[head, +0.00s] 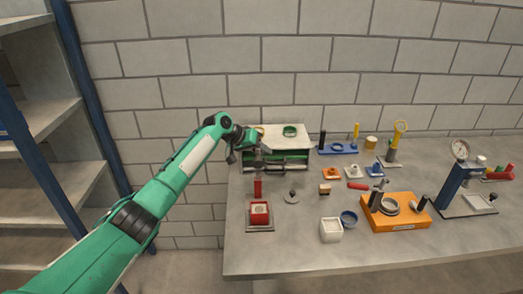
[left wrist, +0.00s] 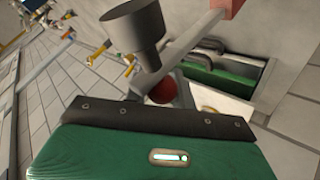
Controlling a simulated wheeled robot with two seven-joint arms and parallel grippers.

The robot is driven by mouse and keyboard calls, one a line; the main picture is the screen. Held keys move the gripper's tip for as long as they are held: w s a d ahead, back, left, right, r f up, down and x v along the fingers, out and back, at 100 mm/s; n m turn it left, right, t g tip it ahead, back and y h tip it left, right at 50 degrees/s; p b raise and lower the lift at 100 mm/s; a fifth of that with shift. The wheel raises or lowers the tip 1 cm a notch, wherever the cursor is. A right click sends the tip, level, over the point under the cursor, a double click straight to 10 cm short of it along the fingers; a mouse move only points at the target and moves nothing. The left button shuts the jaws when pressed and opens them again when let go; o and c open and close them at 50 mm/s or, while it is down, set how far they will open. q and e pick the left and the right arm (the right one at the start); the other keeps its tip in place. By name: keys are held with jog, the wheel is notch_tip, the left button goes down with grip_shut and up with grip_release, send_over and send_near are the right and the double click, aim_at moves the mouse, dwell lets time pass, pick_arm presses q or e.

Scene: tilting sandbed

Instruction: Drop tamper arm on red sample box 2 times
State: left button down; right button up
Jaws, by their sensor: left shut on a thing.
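The red sample box (head: 260,208) stands at the front left of the bench, with pale sand-like fill in its open top. A red post (head: 258,187) rises behind it. In the left wrist view the tamper arm is a grey bar (left wrist: 190,42) running from a red block (left wrist: 228,6). It carries a dark tapered weight (left wrist: 137,28) and has a red ball knob (left wrist: 163,90) near my jaws. My left gripper (head: 258,161) is above and behind the red box, shut on the tamper arm at its knob end. The tamper arm is raised, clear of the box. The fingertips are partly hidden. My right gripper is out of view.
A pale-topped stand with green parts (head: 285,143) is behind my left gripper. A brick wall closes the back.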

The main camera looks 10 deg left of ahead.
pick_arm(q)
jog(key=shift+s+a+f, duration=0.1)
jog(key=shift+a+f, duration=0.05)
jog(key=shift+f, duration=0.4)
jog(key=c, duration=1.3)
grip_release()
jog(key=shift+c, duration=0.2)
jog(key=shift+o, duration=0.9)
jog(key=shift+w, duration=0.35)
jog(key=shift+r, duration=0.25)
jog(key=shift+a, duration=0.1)
jog(key=shift+s+a+r, duration=0.2)
jog(key=shift+r, duration=0.05)
jog(key=b+v, duration=0.4)
jog(key=v, duration=0.9)
